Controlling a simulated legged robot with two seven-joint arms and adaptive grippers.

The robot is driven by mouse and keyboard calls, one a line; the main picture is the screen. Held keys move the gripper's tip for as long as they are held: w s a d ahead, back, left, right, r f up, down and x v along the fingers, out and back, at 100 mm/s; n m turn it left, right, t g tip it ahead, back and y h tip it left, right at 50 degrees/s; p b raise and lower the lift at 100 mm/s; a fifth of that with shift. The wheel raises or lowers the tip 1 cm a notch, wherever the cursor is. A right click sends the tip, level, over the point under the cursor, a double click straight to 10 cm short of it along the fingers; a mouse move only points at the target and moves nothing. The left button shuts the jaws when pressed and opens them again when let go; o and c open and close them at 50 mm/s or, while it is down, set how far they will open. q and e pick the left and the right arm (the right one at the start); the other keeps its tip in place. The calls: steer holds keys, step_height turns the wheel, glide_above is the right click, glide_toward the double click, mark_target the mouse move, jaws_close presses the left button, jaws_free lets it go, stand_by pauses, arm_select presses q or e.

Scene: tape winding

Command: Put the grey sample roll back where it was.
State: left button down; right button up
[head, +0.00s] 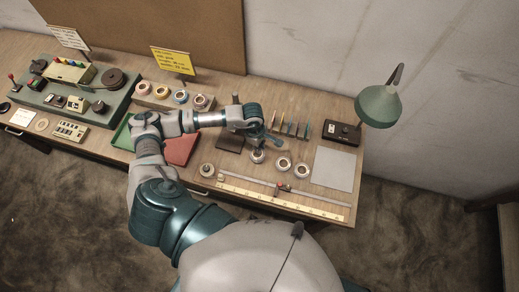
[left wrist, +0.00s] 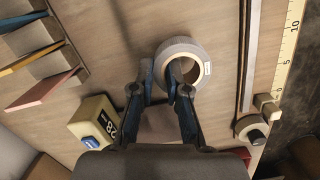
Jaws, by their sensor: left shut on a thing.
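The grey sample roll (left wrist: 190,50) is a thick ring with a small white label, seen in the left wrist view. My left gripper (left wrist: 162,84) is shut on its wall, one finger outside and one in the hole. In the head view the left gripper (head: 266,141) is over the right half of the bench, with a roll (head: 257,157) just below it. I cannot tell whether the held roll touches the bench. My right gripper is not in view.
Two rolls (head: 283,164) (head: 302,170) lie to the right. Coloured upright pieces (head: 290,128) stand behind. A ruler (head: 285,196) runs along the front. Several rolls (head: 181,96) sit at the back by a yellow sign (head: 172,62). A green lamp (head: 378,106) stands right.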

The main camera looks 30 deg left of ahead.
arm_select(q)
steer(key=shift+s+d+f+p, duration=0.1)
steer(key=shift+d+f+p, duration=0.1)
steer(key=shift+f, duration=0.4)
steer(key=shift+d+f+p, duration=0.1)
steer(key=shift+d+f, duration=0.05)
steer(key=shift+f, duration=0.4)
steer(key=shift+d+f, duration=0.15)
steer(key=shift+f, duration=0.2)
steer(key=shift+d, duration=0.2)
steer(key=c, duration=1.2)
jaws_free()
steer(key=shift+a+f, duration=0.1)
steer(key=shift+a, duration=0.1)
steer(key=shift+o, duration=0.2)
steer(key=shift+a+f, duration=0.1)
steer(key=shift+a, duration=0.2)
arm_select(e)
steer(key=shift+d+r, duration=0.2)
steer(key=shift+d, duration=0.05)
